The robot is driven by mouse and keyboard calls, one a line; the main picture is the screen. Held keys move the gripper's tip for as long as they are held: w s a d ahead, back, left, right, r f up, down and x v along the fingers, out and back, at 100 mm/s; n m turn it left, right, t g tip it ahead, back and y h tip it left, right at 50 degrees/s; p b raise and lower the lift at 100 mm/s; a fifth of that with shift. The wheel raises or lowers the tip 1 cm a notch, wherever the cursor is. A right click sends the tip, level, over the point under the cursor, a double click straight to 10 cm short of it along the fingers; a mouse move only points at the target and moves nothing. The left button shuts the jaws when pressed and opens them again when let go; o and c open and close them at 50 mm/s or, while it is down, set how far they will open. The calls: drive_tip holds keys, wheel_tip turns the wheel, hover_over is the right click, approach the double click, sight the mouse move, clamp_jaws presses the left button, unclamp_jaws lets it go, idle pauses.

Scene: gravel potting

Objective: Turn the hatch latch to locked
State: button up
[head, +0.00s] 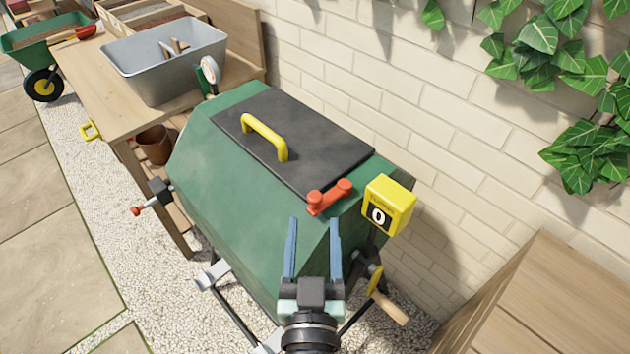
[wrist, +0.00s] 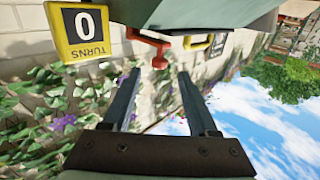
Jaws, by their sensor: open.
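The red hatch latch (head: 329,196) sits at the near right corner of the dark hatch (head: 285,140) on top of the green drum (head: 215,200). In the wrist view the latch (wrist: 150,44) shows beyond the fingers, slightly left of the middle. My gripper (head: 313,222) is open and empty, with its two blue-grey fingers near the latch. In the wrist view the gripper (wrist: 156,75) has a wide gap between its fingers, and nothing is between them. I cannot tell from the frames how far the fingertips are from the latch.
A yellow counter (head: 389,204) reading 0 stands right of the latch. A yellow handle (head: 264,137) rises from the hatch. A crank (head: 388,302) is at the drum's right end. A wooden bench with a grey tub (head: 165,65) is behind left; a brick wall (head: 440,130) is at right.

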sight(315, 193)
drive_tip(key=w, duration=1)
clamp_jaws()
idle(1.3)
